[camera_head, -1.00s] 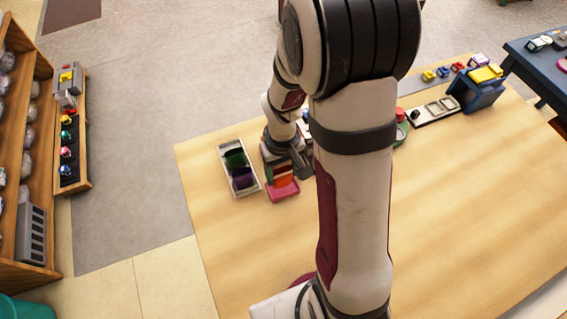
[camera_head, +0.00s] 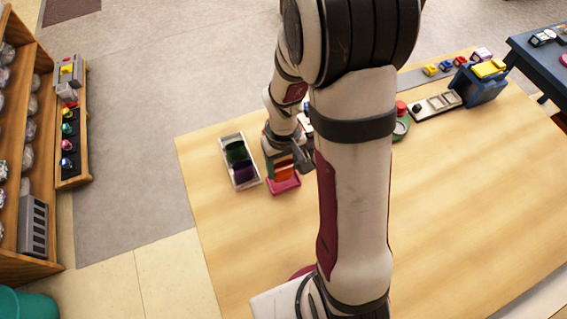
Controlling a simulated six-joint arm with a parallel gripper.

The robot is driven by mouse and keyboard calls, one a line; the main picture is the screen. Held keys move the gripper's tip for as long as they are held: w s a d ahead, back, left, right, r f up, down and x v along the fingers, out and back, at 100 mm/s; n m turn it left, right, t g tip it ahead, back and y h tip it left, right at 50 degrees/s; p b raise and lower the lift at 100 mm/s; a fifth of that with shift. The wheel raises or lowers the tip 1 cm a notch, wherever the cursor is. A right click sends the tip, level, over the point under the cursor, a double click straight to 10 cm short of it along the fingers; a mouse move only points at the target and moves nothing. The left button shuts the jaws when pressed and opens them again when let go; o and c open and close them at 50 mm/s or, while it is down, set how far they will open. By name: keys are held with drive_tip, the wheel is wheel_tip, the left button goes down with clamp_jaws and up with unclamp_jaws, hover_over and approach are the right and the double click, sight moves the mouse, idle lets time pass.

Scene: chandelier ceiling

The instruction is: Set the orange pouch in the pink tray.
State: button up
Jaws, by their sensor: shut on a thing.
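The pink tray (camera_head: 285,186) stands on the wooden table, just right of a white tray. The orange pouch (camera_head: 283,173) shows as a small orange-red patch at the pink tray, below my gripper. My gripper (camera_head: 284,162) is over the pink tray, pointing down, and is shut on the orange pouch. The fingers and much of the pouch are small and partly covered by my wrist, so I cannot tell whether the pouch touches the tray floor.
The white tray (camera_head: 226,152) holds a dark green and a purple item. Behind my arm are a green round item with a red top (camera_head: 401,110), a white panel (camera_head: 437,105) and a blue stand (camera_head: 480,85). The table's front right (camera_head: 470,210) is clear.

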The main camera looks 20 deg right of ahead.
drive_tip(key=shift+f, duration=0.15)
drive_tip(key=shift+f, duration=0.35)
drive_tip(key=shift+f, duration=0.5)
idle(1.0)
drive_tip(key=o, duration=1.5)
drive_tip(key=shift+r, duration=3.75)
